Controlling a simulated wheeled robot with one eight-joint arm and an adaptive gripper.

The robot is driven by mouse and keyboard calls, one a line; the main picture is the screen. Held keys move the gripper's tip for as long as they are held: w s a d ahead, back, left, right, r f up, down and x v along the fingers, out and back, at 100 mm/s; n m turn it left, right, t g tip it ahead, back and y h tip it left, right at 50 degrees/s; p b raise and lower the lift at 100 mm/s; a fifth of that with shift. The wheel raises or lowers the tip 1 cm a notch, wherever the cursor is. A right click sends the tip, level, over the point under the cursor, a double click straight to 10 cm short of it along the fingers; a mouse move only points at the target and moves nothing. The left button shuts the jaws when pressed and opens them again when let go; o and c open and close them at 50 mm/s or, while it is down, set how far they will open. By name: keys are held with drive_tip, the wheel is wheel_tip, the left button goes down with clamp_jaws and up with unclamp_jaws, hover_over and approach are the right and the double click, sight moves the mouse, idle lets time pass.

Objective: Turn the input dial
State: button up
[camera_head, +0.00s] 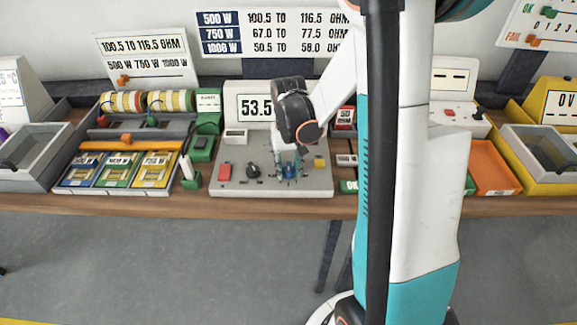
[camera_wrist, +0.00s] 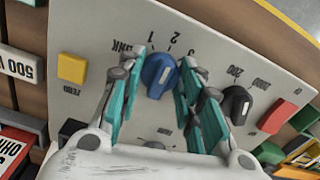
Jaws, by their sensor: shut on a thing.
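The blue dial (camera_wrist: 158,75) sits on the grey meter panel (camera_wrist: 215,60), with the marks 1, 2, 3 and a partly readable "UNK" around its far side. A pale pointer line shows on its face; the exact mark it faces is hard to tell. My gripper (camera_wrist: 164,70) has its teal fingers on either side of the blue dial and is shut on it. In the head view my gripper (camera_head: 291,160) reaches down over the panel (camera_head: 240,188), and the dial (camera_head: 290,171) is partly hidden by the fingers. The meter display (camera_head: 255,107) reads 53.5, its right part hidden.
A black dial (camera_wrist: 237,103) with marks such as 200 stands just right of my gripper, with a red button (camera_wrist: 279,116) beyond it. A yellow button (camera_wrist: 72,67) is at the left. A rack of coloured bins (camera_head: 120,169) stands left of the panel, an orange tray (camera_head: 494,169) right.

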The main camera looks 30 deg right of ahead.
sight(288, 166)
drive_tip(key=o, duration=1.1)
wheel_tip(288, 166, up, 12)
idle(0.4)
drive_tip(key=shift+s+a+r+n+t, duration=0.8)
drive_tip(key=shift+s+a+r+t, duration=0.4)
drive_tip(key=shift+s+a, duration=1.1)
drive_tip(key=shift+s+a+r+n+t, duration=0.8)
drive_tip(key=shift+s+a+r+t, duration=0.35)
drive_tip(key=shift+s+a, duration=1.1)
drive_tip(key=shift+s+a+r+n+t, duration=0.8)
drive_tip(key=shift+s+a+r+t, duration=0.35)
drive_tip(key=shift+s+a, duration=1.15)
